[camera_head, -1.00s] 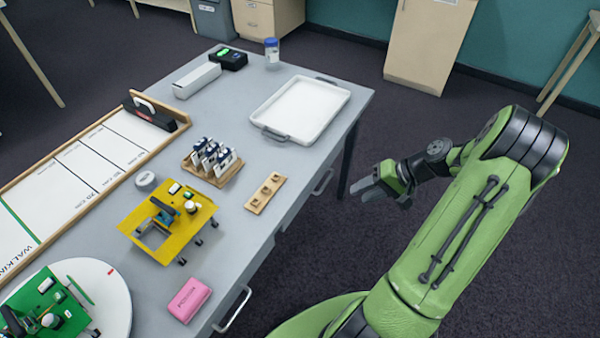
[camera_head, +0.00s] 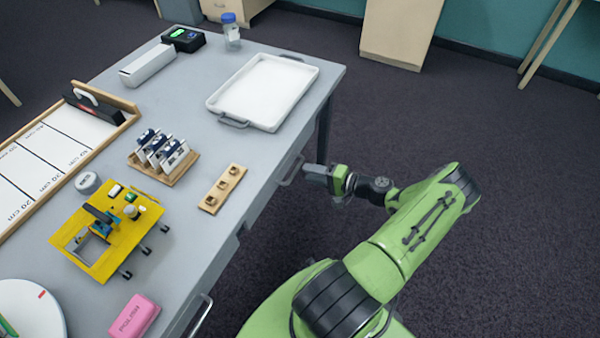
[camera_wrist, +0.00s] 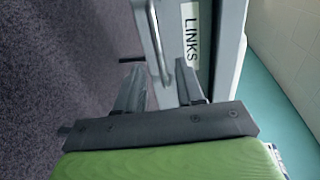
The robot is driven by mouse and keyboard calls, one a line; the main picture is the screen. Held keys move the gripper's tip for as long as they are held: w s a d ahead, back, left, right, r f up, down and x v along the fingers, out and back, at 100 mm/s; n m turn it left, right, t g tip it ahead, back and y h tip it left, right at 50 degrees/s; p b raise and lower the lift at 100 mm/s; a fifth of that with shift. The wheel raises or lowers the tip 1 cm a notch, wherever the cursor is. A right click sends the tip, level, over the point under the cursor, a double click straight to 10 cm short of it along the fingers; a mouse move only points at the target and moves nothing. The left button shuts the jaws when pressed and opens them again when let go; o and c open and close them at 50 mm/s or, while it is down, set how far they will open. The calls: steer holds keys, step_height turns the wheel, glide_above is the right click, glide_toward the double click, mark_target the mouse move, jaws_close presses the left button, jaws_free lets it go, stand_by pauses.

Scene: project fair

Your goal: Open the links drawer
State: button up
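The links drawer (camera_wrist: 205,70) shows in the wrist view, its front carrying a white label that reads LINKS. Its metal bar handle (camera_wrist: 157,40) runs up the picture, left of the label. My gripper (camera_wrist: 159,66) is open, with one finger on each side of the handle's lower end in the picture. I cannot tell whether either finger touches the handle. In the head view my gripper (camera_head: 312,173) is at the table's right side, close beside the handle (camera_head: 291,171). The drawer looks shut.
The grey table (camera_head: 195,235) holds a white tray (camera_head: 265,92), a yellow board (camera_head: 105,238), a wooden rack (camera_head: 165,165) and a pink block (camera_head: 135,317). Another drawer handle (camera_head: 201,317) sits nearer on the same side.

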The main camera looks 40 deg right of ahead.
steer(key=x, duration=0.4)
steer(key=shift+w+b, duration=0.25)
steer(key=shift+b, duration=0.1)
jaws_close()
